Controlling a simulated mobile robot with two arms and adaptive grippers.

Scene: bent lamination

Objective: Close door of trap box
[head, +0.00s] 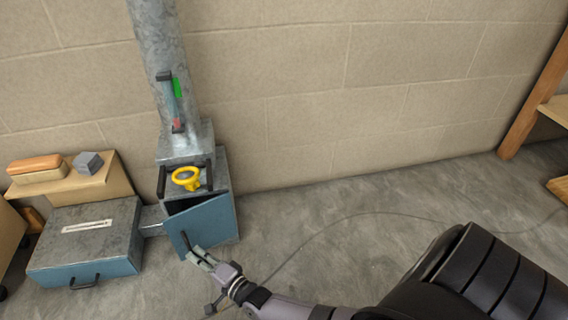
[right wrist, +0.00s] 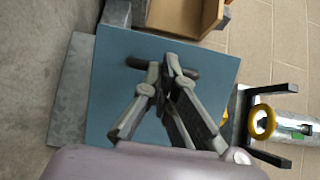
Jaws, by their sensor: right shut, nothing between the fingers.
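The trap box (head: 222,178) is a grey metal box at the foot of a duct against the wall. My right gripper (head: 193,251) is at the door's front near the handle, shut and empty. In the right wrist view its fingertips (right wrist: 166,63) overlap the handle; I cannot tell whether they touch it. My left gripper is out of view.
A yellow ring handle (head: 186,179) sits on top of the box. A grey cabinet with a blue front (head: 85,240) stands to the left, joined by a short duct. A small wooden shelf (head: 85,185) is behind it. The floor to the right is clear except for a thin cable.

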